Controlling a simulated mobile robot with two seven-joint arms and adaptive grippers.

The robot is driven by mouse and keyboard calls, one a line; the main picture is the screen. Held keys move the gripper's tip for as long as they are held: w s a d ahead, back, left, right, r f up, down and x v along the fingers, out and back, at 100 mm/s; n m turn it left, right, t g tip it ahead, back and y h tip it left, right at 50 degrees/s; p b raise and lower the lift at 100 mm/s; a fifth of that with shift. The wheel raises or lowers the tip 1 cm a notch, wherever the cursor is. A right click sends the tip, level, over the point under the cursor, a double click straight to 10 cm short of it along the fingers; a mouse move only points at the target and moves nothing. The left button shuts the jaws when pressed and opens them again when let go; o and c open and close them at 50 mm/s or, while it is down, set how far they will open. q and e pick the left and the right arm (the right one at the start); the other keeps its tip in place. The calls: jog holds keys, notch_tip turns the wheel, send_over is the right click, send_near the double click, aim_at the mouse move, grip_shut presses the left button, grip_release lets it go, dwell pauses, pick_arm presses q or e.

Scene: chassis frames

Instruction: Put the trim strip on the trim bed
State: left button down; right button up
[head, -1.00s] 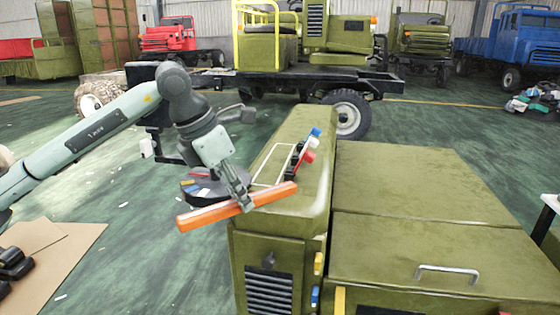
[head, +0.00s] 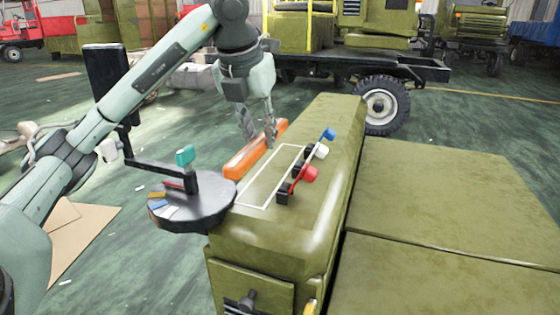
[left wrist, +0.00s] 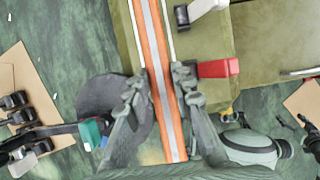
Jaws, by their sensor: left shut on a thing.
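The trim strip (head: 243,160) is a long orange bar; a grey stripe along its middle shows in the left wrist view (left wrist: 161,75). My left gripper (head: 260,136) is shut on the strip, with one finger on each side, and the fingers hide part of it. The trim bed (head: 262,190) is a white-outlined rectangle on top of the green hood. In the head view the strip appears along the bed's left side. In the left wrist view it runs lengthwise between the white lines. I cannot tell its height above the hood. My right gripper is not in view.
Red (head: 306,174), white (head: 318,151) and blue (head: 328,135) handled clamps stand along the bed's right edge. A round dark tray (head: 190,212) with small coloured pieces is left of the hood. Flat green panels (head: 440,205) lie to the right.

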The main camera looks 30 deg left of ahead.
pick_arm(q)
jog(key=w+a+f, duration=0.1)
jog(key=w+f, duration=0.1)
jog(key=w, duration=0.1)
jog(key=w+a+f, duration=0.1)
jog(key=w, duration=0.1)
jog(key=w+a+f, duration=0.1)
jog(key=w+f, duration=0.1)
jog(key=w, duration=0.1)
jog(key=shift+w+f+p, duration=0.35)
notch_tip(320, 180, down, 4)
jog(key=shift+f, duration=0.1)
jog(key=c, duration=1.3)
grip_release()
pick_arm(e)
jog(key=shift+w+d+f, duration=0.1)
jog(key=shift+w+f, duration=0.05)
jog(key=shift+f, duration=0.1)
pick_arm(q)
jog(key=v, duration=1)
jog(key=shift+r, duration=0.4)
jog(key=shift+s+r, duration=0.35)
jog(key=shift+r, duration=0.25)
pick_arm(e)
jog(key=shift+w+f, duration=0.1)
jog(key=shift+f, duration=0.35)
